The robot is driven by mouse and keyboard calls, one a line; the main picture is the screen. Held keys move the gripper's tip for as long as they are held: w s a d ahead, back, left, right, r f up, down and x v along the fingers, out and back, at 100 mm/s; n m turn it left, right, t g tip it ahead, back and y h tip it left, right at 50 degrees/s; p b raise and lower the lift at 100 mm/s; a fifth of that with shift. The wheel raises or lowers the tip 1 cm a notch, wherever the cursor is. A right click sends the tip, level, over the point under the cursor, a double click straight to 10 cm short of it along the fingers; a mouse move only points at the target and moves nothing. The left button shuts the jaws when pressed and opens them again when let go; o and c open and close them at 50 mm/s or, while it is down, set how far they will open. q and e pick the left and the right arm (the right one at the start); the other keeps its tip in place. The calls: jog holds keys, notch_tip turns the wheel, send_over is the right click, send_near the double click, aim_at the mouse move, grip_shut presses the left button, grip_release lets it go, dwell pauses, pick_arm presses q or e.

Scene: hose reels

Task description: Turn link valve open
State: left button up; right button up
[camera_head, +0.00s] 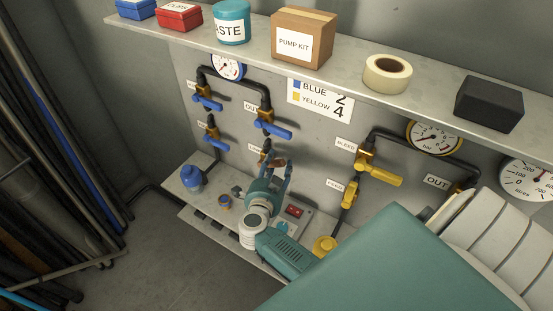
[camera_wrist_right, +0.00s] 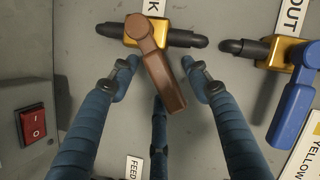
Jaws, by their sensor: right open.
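The link valve shows in the right wrist view as a brass body on a short black pipe, with a brown lever handle (camera_wrist_right: 164,72). The handle lies crosswise to the pipe, slightly slanted. A label ending in K is beside the valve. My right gripper (camera_wrist_right: 162,72) is open, one blue finger on each side of the handle, with visible gaps to it. In the head view the right gripper (camera_head: 280,167) is at the wall panel, and it partly hides the valve beside the cut-off link label (camera_head: 253,149). My left gripper is out of view.
The OUT valve with a blue handle (camera_wrist_right: 292,108) is close by in the wrist view. A red switch (camera_head: 293,211) is on a box below. Blue valves are left, yellow valves (camera_head: 379,177) right. A shelf (camera_head: 345,70) with boxes and tape overhangs the panel.

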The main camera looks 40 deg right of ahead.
jog(key=v, duration=1.2)
jog(key=shift+f, duration=0.1)
